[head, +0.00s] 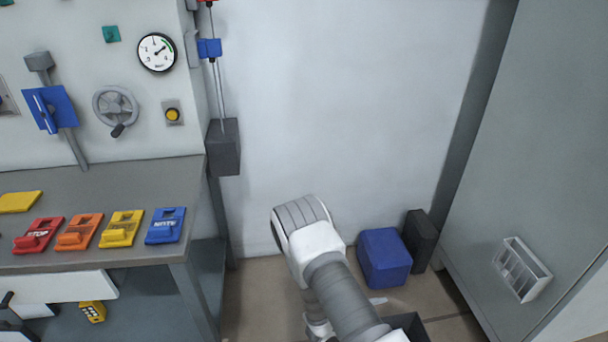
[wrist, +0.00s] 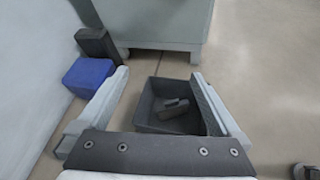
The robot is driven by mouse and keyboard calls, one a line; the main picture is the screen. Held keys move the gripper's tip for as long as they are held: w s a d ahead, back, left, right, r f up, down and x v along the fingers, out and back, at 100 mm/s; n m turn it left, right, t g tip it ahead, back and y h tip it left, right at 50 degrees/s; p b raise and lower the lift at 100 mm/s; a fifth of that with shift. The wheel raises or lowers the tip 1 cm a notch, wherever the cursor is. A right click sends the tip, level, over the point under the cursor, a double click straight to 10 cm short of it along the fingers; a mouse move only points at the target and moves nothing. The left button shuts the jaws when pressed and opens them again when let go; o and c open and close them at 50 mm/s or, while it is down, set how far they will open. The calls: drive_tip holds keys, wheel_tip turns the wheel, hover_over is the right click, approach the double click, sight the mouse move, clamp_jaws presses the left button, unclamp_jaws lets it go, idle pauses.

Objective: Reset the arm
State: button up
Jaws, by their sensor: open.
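My gripper (wrist: 150,98) is open in the wrist view, its two fingers spread wide with nothing between them. Beyond the fingers, lower down, a dark grey bin (wrist: 146,112) stands on the floor with a small dark object (wrist: 174,108) inside. In the head view my arm reaches up from the bottom middle, bent at a grey-and-white joint. My gripper cannot be made out in that view. The bin shows only in part there (head: 412,326), behind my arm.
A blue box (head: 384,257) and a dark upright block (head: 420,240) stand by the wall. A grey cabinet (head: 540,150) is at right. At left, a workbench (head: 100,190) carries several coloured tags beneath a panel with a gauge (head: 157,52) and handwheel (head: 115,108).

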drive_tip(key=s+r+m+g+y, duration=0.1)
drive_tip(key=s+r+m+g, duration=0.15)
drive_tip(key=r+m, duration=0.75)
drive_tip(key=s+r+m+g+y, duration=0.1)
drive_tip(key=r+m+g+y, duration=0.15)
drive_tip(key=r, duration=1.45)
drive_tip(key=s+a+r+m+t+y, duration=0.2)
drive_tip(key=s+a+r+m+y, duration=0.2)
drive_tip(key=s+r, duration=0.3)
drive_tip(key=s+a+r+m+t+y, duration=0.3)
drive_tip(key=s+r, duration=0.4)
drive_tip(key=r, duration=0.5)
drive_tip(key=shift+s+a+m+y, duration=0.2)
drive_tip(key=shift+a+m+y, duration=0.3)
drive_tip(key=shift+a, duration=0.4)
wheel_tip(320, 180, up, 18)
drive_tip(key=p, duration=1.8)
drive_tip(key=shift+s+a+r, duration=0.1)
drive_tip(key=shift+a+r, duration=0.05)
drive_tip(key=shift+c, duration=0.3)
